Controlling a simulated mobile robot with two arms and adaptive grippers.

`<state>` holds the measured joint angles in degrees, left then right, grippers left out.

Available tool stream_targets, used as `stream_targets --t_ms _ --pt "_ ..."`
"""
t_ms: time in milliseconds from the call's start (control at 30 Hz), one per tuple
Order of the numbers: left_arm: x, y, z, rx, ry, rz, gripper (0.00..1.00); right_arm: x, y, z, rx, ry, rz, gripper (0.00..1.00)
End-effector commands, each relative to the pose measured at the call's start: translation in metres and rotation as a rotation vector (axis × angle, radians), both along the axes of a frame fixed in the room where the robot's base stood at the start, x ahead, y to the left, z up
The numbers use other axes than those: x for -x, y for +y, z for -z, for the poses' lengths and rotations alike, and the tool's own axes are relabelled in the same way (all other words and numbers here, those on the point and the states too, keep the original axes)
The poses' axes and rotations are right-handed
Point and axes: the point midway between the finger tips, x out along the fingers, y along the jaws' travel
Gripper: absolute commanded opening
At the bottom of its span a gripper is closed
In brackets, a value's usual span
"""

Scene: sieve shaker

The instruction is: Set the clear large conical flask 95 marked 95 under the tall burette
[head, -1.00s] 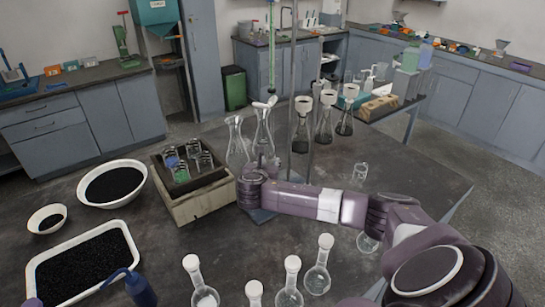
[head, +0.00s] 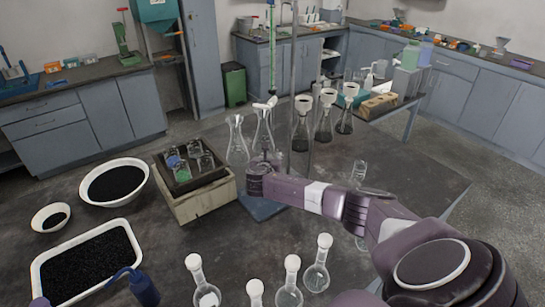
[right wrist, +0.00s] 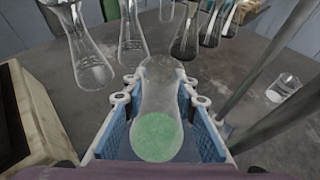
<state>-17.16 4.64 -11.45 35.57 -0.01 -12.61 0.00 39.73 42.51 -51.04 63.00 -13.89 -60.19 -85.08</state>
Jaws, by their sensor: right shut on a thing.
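My right gripper (head: 262,168) is at the middle of the bench. In the right wrist view its blue pads (right wrist: 157,120) are shut on a clear flask (right wrist: 160,90) with green showing in its lower part. In the head view my gripper mostly hides this flask, and I cannot read a mark on it. The tall burette (head: 272,50) hangs beside a metal stand rod (head: 296,50), with its white stopcock (head: 265,102) just beyond my gripper. Two clear conical flasks (head: 237,145) (head: 263,130) stand behind the gripper.
A box of small bottles (head: 205,205) stands just left of my gripper. Several flasks with white funnels (head: 303,130) stand behind right. Several stoppered round flasks (head: 290,290) stand at the front. Dishes and a tray of black grains (head: 85,262) lie left. The bench right of centre is mostly clear.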

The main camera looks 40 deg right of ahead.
Motion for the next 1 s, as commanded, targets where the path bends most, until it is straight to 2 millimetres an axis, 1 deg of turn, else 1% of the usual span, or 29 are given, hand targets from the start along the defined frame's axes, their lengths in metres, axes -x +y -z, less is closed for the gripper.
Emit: stream_targets --t_ms 133,267,300,433,667,767,900,1000 --pt "0.000 0.000 0.000 0.001 0.000 0.000 0.46 0.000 0.000 -0.001 0.001 -0.002 0.000 0.00" --pt "0.000 -0.001 0.002 0.001 0.001 0.000 0.46 0.000 0.000 0.002 0.001 -0.002 0.000 0.00" --pt "0.000 -0.001 0.002 0.001 0.001 0.000 0.46 0.000 0.000 0.002 0.001 -0.001 0.000 0.29" --pt "0.001 -0.001 0.001 0.001 0.001 0.000 0.46 0.000 0.000 0.002 0.000 0.000 0.000 0.43" --pt "0.001 -0.001 0.001 0.002 0.001 0.000 0.46 0.000 0.000 0.002 0.000 0.000 0.000 0.43" --pt "0.001 -0.001 0.000 0.002 0.001 0.000 0.46 0.000 0.000 -0.002 0.000 -0.001 0.000 0.43" --pt "0.001 -0.001 0.000 0.002 0.001 0.000 0.46 0.005 0.006 -0.003 0.000 0.000 0.000 0.43" --pt "0.001 -0.001 -0.001 0.002 0.001 0.000 0.46 0.011 0.015 -0.008 -0.001 -0.001 -0.003 0.43"
